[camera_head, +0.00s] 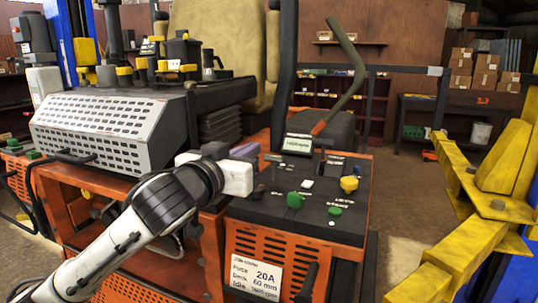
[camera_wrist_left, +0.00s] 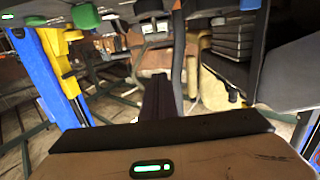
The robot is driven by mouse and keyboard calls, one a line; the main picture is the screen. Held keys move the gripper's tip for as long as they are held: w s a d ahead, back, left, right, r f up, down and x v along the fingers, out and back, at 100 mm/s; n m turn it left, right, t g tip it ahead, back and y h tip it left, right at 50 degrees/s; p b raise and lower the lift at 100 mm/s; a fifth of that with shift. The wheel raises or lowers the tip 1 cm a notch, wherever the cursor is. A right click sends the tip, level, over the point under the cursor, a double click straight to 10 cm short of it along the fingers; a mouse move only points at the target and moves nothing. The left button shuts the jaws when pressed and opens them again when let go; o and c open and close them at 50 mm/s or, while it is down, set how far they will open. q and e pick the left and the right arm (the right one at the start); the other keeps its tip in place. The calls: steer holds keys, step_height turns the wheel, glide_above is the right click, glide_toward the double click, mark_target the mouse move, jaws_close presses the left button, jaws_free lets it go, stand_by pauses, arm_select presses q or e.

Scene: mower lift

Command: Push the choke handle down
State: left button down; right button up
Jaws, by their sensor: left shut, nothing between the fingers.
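The control panel (camera_head: 325,215) of the mower shows in the head view, with a green knob (camera_head: 295,200), a yellow knob (camera_head: 349,184) and small dark levers on its top. I cannot tell for sure which of these is the choke handle. My left gripper (camera_head: 257,186) is at the panel's left edge, left of the green knob and apart from it. Its fingers are dark, small and hard to make out against the panel. In the left wrist view the dark fingers (camera_wrist_left: 158,100) are together with nothing between them. My right gripper is out of view.
A perforated grey cover (camera_head: 100,130) and the orange mower body lie left of the panel. A tall bent lever (camera_head: 348,75) rises behind it. Yellow lift arms (camera_head: 470,215) stand at the right.

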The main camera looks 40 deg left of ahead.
arm_select(q)
steer(key=p, duration=0.2)
glide_above(273, 165)
steer(key=s, duration=0.4)
steer(key=shift+w+d+f, duration=0.15)
steer(key=shift+w+f, duration=0.1)
steer(key=shift+f, duration=0.4)
steer(key=shift+w+d+f, duration=0.15)
steer(key=shift+w+f, duration=0.1)
steer(key=shift+f, duration=0.35)
steer(key=shift+w+f, duration=0.15)
steer(key=shift+f, duration=0.8)
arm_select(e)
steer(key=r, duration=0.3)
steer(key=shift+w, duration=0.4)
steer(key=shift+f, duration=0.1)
